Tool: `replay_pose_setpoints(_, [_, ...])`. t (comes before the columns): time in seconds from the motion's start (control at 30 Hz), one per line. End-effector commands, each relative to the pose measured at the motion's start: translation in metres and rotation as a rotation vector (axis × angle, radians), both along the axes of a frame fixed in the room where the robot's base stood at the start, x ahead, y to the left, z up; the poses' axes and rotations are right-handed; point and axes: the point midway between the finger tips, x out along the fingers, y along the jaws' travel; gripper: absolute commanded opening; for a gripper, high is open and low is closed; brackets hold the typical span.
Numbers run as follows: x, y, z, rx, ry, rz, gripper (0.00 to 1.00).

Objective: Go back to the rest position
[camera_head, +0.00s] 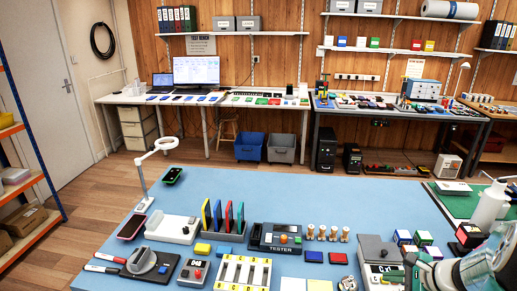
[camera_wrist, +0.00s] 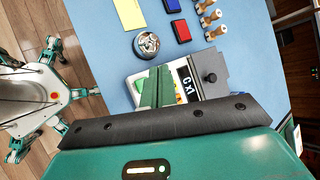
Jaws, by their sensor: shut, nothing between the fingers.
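My gripper (camera_wrist: 153,88) shows in the wrist view as two green fingers held together, with nothing between them. The fingers hang over a grey box (camera_wrist: 212,72) with a black knob and a label that I cannot read fully. I cannot tell whether they touch it. In the head view my gripper (camera_head: 408,268) is at the lower right, in front of the same grey box (camera_head: 376,248), and my arm runs off the right edge.
The blue table (camera_head: 290,190) holds a tester (camera_head: 275,237), a rack of coloured slabs (camera_head: 222,219), wooden-handled stamps (camera_head: 322,234) and small coloured boxes (camera_head: 412,238). A white pump bottle (camera_head: 490,205) stands near my arm. The table's far middle is bare.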

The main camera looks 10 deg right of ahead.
Motion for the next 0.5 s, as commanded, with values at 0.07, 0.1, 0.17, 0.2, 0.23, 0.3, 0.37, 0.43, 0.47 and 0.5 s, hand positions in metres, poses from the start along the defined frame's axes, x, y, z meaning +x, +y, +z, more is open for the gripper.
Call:
replay_pose_setpoints(0.07, [0.005, 0.020, 0.011, -0.049, 0.003, 0.082, 0.00])
replay_pose_setpoints(0.1, [0.007, 0.034, 0.018, -0.084, 0.006, 0.138, 0.00])
replay_pose_setpoints(0.17, [0.009, 0.059, 0.030, -0.150, 0.012, 0.243, 0.00])
replay_pose_setpoints(0.2, [0.009, 0.076, 0.039, -0.200, 0.014, 0.321, 0.00])
replay_pose_setpoints(0.23, [0.008, 0.090, 0.045, -0.240, 0.017, 0.381, 0.00])
replay_pose_setpoints(0.3, [0.003, 0.120, 0.059, -0.333, 0.017, 0.517, 0.00])
replay_pose_setpoints(0.37, [-0.003, 0.143, 0.070, -0.415, 0.016, 0.631, 0.00])
replay_pose_setpoints(0.43, [-0.011, 0.168, 0.083, -0.512, 0.009, 0.757, 0.00])
replay_pose_setpoints(0.47, [-0.015, 0.177, 0.088, -0.554, 0.005, 0.810, 0.00])
replay_pose_setpoints(0.5, [-0.021, 0.189, 0.094, -0.612, -0.002, 0.879, 0.00])
